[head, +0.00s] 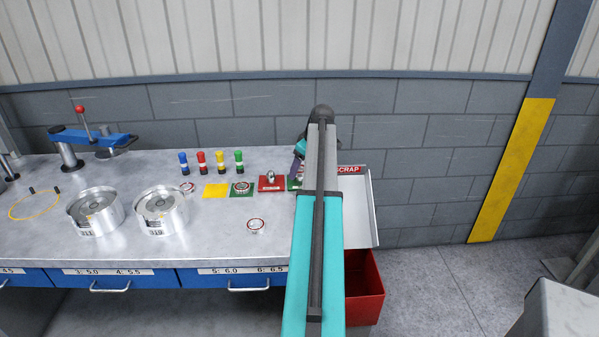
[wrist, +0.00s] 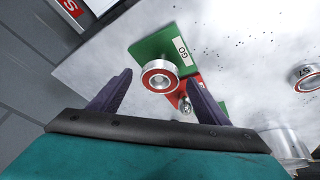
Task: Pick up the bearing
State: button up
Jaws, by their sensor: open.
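In the wrist view, a bearing (wrist: 160,77) with a silver rim and a red ring around its bore shows over the edge of a green pad marked GO (wrist: 160,47). My gripper (wrist: 159,78) is open, with one purple finger to each side of this bearing in the picture and gaps between. I cannot tell how far the fingertips are above it. In the head view my arm hides this bearing, and my gripper (head: 299,170) is mostly hidden. Another bearing (head: 255,225) lies on the bare bench, and one lies on a green pad (head: 241,188).
A red pad (head: 270,187) with a small metal part (head: 270,177) adjoins the GO pad. Several coloured cylinders (head: 203,160) stand behind the pads. The SCRAP tray (head: 359,205) and a red bin (head: 365,290) are right. Two metal housings (head: 162,212) stand left.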

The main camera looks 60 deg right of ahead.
jog(key=c, duration=1.5)
jog(key=shift+o, duration=0.2)
jog(key=shift+r, duration=0.2)
jog(key=shift+r+b, duration=0.6)
jog(key=shift+r, duration=0.75)
jog(key=shift+s+r, duration=0.1)
jog(key=shift+r, duration=0.15)
jog(key=s+a+b, duration=0.1)
jog(key=s+a, duration=0.1)
jog(key=s, duration=0.5)
jog(key=s+a+r+b, duration=0.1)
jog(key=s+a+b, duration=0.1)
jog(key=s, duration=0.6)
jog(key=shift+a+r, duration=0.25)
jog(key=shift+a, duration=0.25)
